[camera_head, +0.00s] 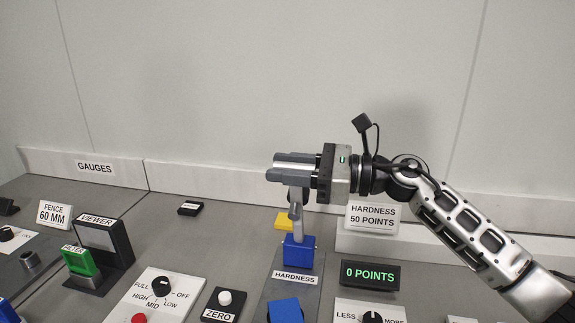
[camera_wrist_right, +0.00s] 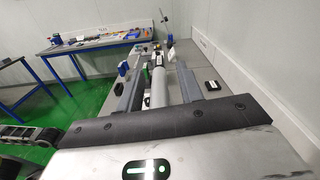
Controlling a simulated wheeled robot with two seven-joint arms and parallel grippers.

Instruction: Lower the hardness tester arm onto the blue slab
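The hardness tester has a blue block (camera_head: 299,252) at its base and a grey arm (camera_head: 296,212) that stands raised, nearly upright. The blue slab (camera_head: 285,311) lies in front of the block, cut off by the bottom edge. My right gripper (camera_head: 280,166) is at the top of the arm, pointing left, and hides its upper end. In the right wrist view, a grey cylindrical bar (camera_wrist_right: 158,88) lies between my two fingers, with narrow gaps beside it, so the gripper looks open around it. My left gripper is out of view.
The green 0 POINTS display (camera_head: 370,274) and a LESS/MORE dial (camera_head: 372,318) are right of the tester. The HARDNESS 50 POINTS sign (camera_head: 372,217) stands behind.

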